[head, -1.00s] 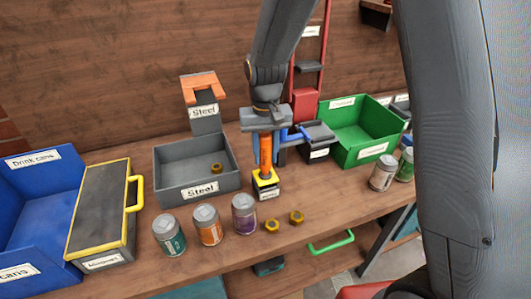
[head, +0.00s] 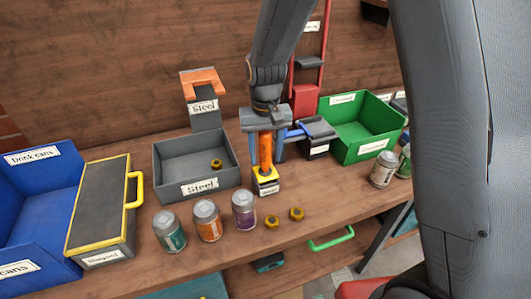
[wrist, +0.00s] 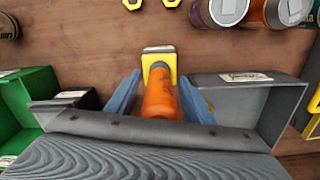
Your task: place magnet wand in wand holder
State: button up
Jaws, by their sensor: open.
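The magnet wand (head: 265,146) has an orange handle and stands upright on the bench. In the wrist view, the fingers of my gripper (wrist: 155,92) are open, with gaps beside the handle.
The grey Steel bin (head: 198,187) with a brass nut stands to the left; an orange forked bracket (head: 203,82) rises behind it. A green bin (head: 372,147) is to the right. Cans (head: 207,222) and two nuts (head: 284,217) lie in front, close to the wand.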

notch_tip(320, 180, up, 13)
jog(key=shift+r+b, duration=0.15)
jog(key=shift+b, duration=0.8)
